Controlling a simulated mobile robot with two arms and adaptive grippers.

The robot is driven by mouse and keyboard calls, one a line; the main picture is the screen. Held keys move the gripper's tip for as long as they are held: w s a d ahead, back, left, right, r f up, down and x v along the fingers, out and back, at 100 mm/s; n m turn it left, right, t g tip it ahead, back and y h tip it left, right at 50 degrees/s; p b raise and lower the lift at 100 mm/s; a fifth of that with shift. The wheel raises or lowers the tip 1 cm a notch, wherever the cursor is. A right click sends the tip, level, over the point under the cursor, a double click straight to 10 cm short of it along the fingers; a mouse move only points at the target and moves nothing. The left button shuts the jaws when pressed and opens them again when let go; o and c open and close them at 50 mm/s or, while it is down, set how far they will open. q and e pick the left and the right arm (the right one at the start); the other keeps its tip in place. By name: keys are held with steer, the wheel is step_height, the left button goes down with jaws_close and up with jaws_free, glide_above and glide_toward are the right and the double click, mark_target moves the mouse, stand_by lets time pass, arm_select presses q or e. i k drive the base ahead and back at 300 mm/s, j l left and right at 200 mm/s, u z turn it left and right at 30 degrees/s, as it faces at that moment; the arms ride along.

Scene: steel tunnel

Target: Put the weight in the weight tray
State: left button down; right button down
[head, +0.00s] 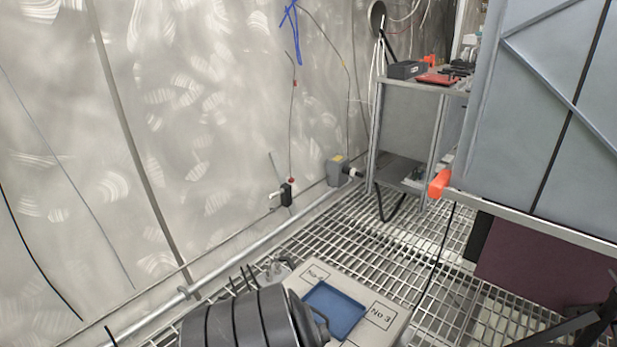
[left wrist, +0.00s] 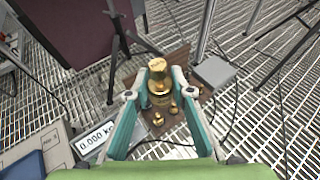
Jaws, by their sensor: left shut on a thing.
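A large brass weight (left wrist: 159,84) stands upright between the teal fingers of my left gripper (left wrist: 160,80) in the left wrist view, and the gripper is shut on it. Smaller brass weights (left wrist: 174,111) sit beside and below it on a brown wooden block (left wrist: 206,93). I cannot tell whether the large weight is clear of the block. A blue tray (head: 336,310) sits on a pale box marked No 3 in the head view. Its edge also shows at the lower left of the left wrist view (left wrist: 24,166). The head view shows my left arm but not its fingertips.
A display (left wrist: 96,141) reading 0.000 kg is beside the tray's box. A grey box (left wrist: 213,72) with a cable lies on the grating right of the weights. Black stand legs (left wrist: 116,40) rise near the gripper. A grey bench (head: 405,130) stands farther back.

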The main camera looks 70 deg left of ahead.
mark_target(329, 301)
steer(key=k+j, duration=0.1)
steer(key=j, duration=0.3)
steer(key=k+j, duration=0.15)
steer(key=j, duration=0.2)
steer(key=k+j, duration=0.1)
steer(key=j, duration=0.3)
steer(key=k+j, duration=0.1)
steer(key=j, duration=0.3)
steer(key=k+j, duration=0.15)
steer(key=j, duration=0.2)
steer(key=k+j, duration=0.1)
steer(key=j, duration=0.3)
steer(key=k+j, duration=0.15)
steer(key=j, duration=0.25)
